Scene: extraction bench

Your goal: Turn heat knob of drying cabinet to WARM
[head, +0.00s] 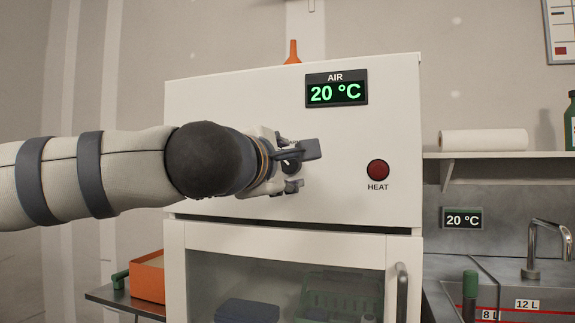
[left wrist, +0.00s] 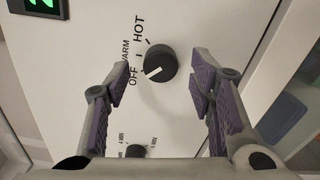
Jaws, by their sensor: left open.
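The white drying cabinet (head: 235,110) stands in front of me. In the left wrist view its black heat knob (left wrist: 160,62) has OFF, WARM and HOT printed around it. The knob's white mark points toward OFF. My left gripper (head: 300,167) is open in front of the cabinet's upper panel. It also shows in the left wrist view (left wrist: 150,78), its two fingers spread either side of the knob with nothing held. I cannot tell whether a finger touches the knob. In the head view my gripper hides most of the knob area. My right gripper is not in view.
A second black knob (left wrist: 135,151) with minute labels lies close to the heat knob. The AIR display (head: 336,90) reads 20 °C. A dark red HEAT lamp (head: 378,170) is right of my gripper. The glass door's handle (head: 402,290) is below.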

